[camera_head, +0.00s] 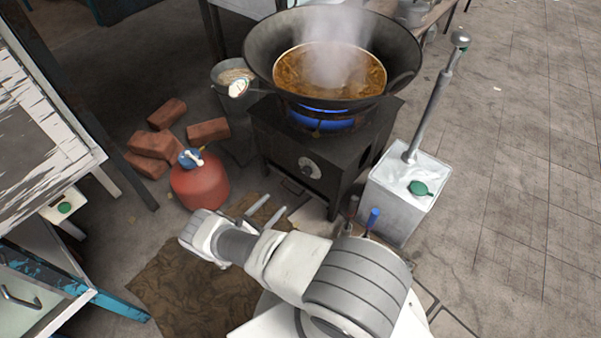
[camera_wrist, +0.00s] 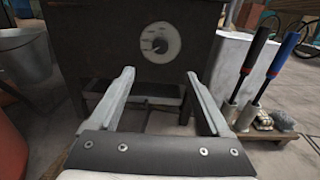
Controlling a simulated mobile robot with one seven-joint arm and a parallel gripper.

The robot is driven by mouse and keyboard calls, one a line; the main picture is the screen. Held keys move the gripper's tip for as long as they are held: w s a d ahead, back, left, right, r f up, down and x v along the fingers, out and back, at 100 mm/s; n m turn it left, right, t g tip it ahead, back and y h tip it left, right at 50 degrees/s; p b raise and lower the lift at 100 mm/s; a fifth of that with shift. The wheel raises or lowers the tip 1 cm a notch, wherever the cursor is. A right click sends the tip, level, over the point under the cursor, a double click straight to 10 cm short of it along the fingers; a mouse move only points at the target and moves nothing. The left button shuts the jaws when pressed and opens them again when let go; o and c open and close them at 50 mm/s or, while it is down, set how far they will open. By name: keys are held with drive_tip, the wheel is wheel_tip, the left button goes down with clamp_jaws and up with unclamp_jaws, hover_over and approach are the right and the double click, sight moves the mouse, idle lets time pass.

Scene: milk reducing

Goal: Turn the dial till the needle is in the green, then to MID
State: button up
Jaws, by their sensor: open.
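The dial (camera_head: 309,167) is a round knob on the front of the dark stove (camera_head: 282,150). In the wrist view the dial (camera_wrist: 160,43) has a pale face with dark marks, too small to read. My gripper (camera_head: 270,210) is open and empty, low in front of the stove. In the wrist view its fingers (camera_wrist: 160,75) point toward the stove, with the dial above and between them, apart from it. A small round white gauge (camera_head: 238,88) is at the wok's left; its needle and any green zone cannot be made out.
A wok (camera_head: 258,55) of steaming brown liquid (camera_head: 320,85) stands over a blue flame (camera_head: 325,122). A red gas bottle (camera_head: 200,186) and bricks (camera_head: 152,143) lie left. A metal canister (camera_head: 400,195) stands right, near tools with blue (camera_head: 372,217) and dark handles.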

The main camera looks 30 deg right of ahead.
sight(305, 172)
drive_tip(key=b+x, duration=0.1)
drive_tip(key=x, duration=1.6)
clamp_jaws()
